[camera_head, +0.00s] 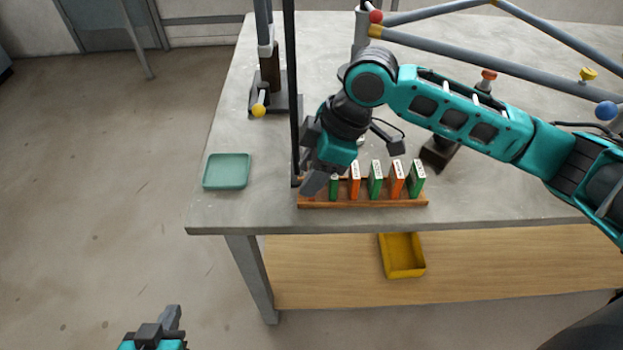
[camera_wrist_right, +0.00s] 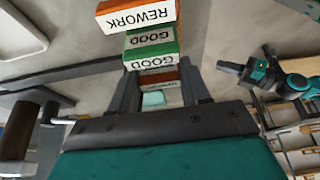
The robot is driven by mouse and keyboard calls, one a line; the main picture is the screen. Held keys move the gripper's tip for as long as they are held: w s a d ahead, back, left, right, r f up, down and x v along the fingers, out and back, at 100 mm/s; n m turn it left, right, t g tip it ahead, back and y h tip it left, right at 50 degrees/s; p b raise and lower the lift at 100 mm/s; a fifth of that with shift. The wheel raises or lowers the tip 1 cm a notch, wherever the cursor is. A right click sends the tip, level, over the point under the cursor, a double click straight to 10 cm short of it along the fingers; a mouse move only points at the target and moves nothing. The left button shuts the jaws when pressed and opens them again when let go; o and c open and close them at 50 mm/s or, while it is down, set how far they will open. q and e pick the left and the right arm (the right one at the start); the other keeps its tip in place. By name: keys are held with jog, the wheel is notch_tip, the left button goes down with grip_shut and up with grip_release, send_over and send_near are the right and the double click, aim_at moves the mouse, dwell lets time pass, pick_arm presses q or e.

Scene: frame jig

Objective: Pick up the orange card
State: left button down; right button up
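Orange cards (camera_head: 397,180) and (camera_head: 354,182) stand upright among green cards (camera_head: 375,180) in a wooden rack (camera_head: 380,204) near the table's front edge. In the right wrist view an orange card marked REWORK (camera_wrist_right: 137,17) stands beyond green cards marked GOOD (camera_wrist_right: 152,60). My right gripper (camera_head: 312,186) is low over the rack's left end. In its wrist view the fingers (camera_wrist_right: 160,92) are apart, with a reddish-brown edge between them; whether it is a card or the rack I cannot tell. My left gripper (camera_head: 172,318) is away from the table at the bottom left; its finger gap is unclear.
A green tray (camera_head: 227,171) lies left of the rack. A yellow bin (camera_head: 402,256) sits on the lower shelf. A black upright post stands close beside my right gripper. A grey tube frame (camera_head: 480,56) occupies the table's back right.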

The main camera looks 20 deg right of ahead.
jog(key=shift+c, duration=0.9)
jog(key=shift+r, duration=0.15)
